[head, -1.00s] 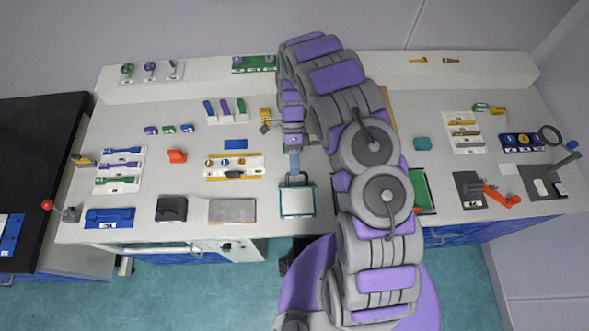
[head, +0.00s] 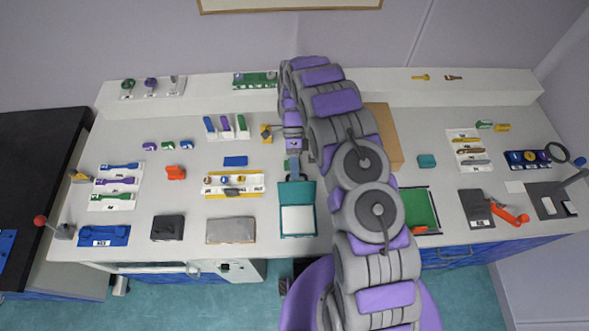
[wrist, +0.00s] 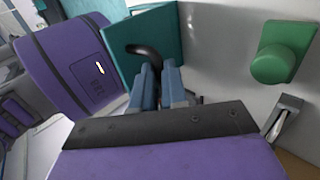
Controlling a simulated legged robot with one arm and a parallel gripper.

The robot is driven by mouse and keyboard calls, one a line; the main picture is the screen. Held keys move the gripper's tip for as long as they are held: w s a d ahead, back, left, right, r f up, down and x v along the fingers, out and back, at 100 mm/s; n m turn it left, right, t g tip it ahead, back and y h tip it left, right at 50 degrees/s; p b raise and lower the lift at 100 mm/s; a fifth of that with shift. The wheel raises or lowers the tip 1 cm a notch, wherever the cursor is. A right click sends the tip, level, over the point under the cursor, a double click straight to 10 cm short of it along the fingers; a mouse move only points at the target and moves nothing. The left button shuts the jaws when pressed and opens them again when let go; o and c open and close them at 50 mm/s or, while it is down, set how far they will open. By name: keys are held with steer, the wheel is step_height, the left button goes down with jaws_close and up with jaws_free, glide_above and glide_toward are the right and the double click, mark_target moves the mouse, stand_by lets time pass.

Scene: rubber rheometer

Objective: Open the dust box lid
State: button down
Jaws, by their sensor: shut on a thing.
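The dust box (head: 298,235) is a teal tray-like box with a pale inside, near the front edge of the bench in the head view. Its teal lid (head: 306,193) stands tilted up at the box's back side, and the inside shows. My gripper (head: 293,175) is just behind the lid, shut on its dark handle. In the wrist view, the blue fingers of my gripper (wrist: 160,78) are at the black curved lid handle (wrist: 143,50), with the teal lid (wrist: 160,35) behind. The exact finger contact is partly hidden.
A grey plate (head: 231,231) lies left of the box, and a black box (head: 167,228) further left. A green tray (head: 418,208) is to the right, partly behind my arm. A yellow-edged rack (head: 233,193) stands left of the lid. A green knob (wrist: 278,62) shows in the wrist view.

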steer(key=shift+f, duration=0.4)
steer(key=c, duration=1.5)
jaws_free()
steer(key=shift+w, duration=0.15)
steer(key=shift+o, duration=0.6)
steer(key=shift+w+f, duration=0.15)
steer(key=shift+w, duration=0.05)
steer(key=shift+o, duration=1.1)
steer(key=shift+r, duration=0.25)
steer(key=v, duration=0.7)
steer(key=shift+w, duration=0.3)
